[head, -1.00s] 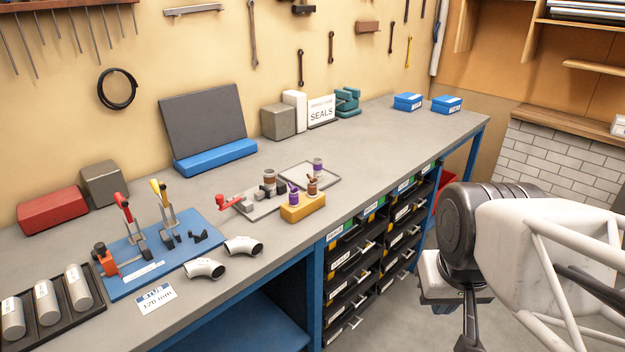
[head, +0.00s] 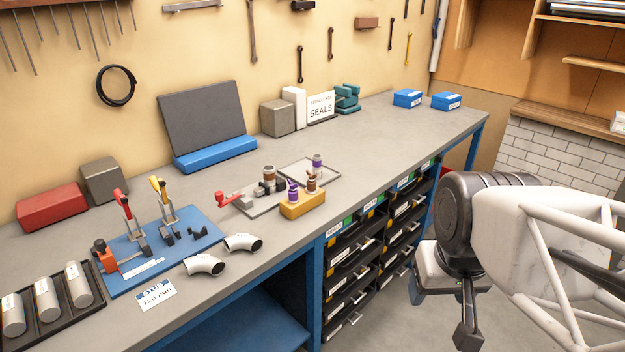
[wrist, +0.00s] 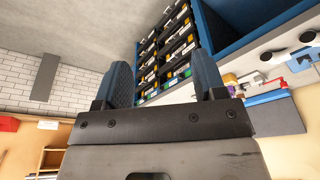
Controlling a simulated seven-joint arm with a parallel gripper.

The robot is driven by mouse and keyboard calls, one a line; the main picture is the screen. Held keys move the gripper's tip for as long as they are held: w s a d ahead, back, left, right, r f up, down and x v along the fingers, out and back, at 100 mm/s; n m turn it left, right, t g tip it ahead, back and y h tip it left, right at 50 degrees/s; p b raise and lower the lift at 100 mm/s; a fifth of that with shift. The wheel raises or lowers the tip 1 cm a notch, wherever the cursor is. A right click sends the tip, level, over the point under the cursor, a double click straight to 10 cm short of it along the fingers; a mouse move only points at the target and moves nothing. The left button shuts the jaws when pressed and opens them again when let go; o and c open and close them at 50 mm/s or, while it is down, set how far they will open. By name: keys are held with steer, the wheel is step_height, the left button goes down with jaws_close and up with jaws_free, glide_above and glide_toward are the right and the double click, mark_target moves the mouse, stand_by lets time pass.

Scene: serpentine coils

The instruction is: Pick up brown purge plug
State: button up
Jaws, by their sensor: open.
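The brown purge plug (head: 312,183) stands upright in a yellow block (head: 302,207) on the workbench. A purple plug (head: 293,192) stands beside it in the same block. My gripper (wrist: 164,80) shows in the wrist view with its two blue-grey fingers apart and nothing between them. It is well away from the block, off to the right of the bench and in front of it. The brown plug is too small to make out in the wrist view.
A grey fixture with a red handle (head: 225,199) and a brown-banded cylinder (head: 269,174) stand behind the block. A tray (head: 325,178) holds another purple-banded part. White elbows (head: 205,265) and a blue clamp board (head: 130,276) lie left. Drawers (head: 350,268) sit below the bench edge.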

steer(key=w+a+r+n+y, duration=0.1)
steer(key=w+a+r+n, duration=0.15)
steer(key=w, duration=0.65)
steer(key=w+a+r+n, duration=0.1)
steer(key=w+n, duration=0.2)
steer(key=w, duration=0.5)
steer(key=n+g+y, duration=0.3)
steer(key=n, duration=0.9)
glide_above(314, 176)
steer(key=d, duration=0.3)
step_height(314, 176, down, 11)
steer(key=shift+w+a+f, duration=0.1)
steer(key=shift+w, duration=0.05)
steer(key=shift+w+a+f+n+y, duration=0.15)
steer(key=shift+w+f+n+y, duration=0.15)
steer(key=shift+w, duration=0.15)
steer(key=shift+f, duration=0.1)
steer(key=shift+x, duration=1.2)
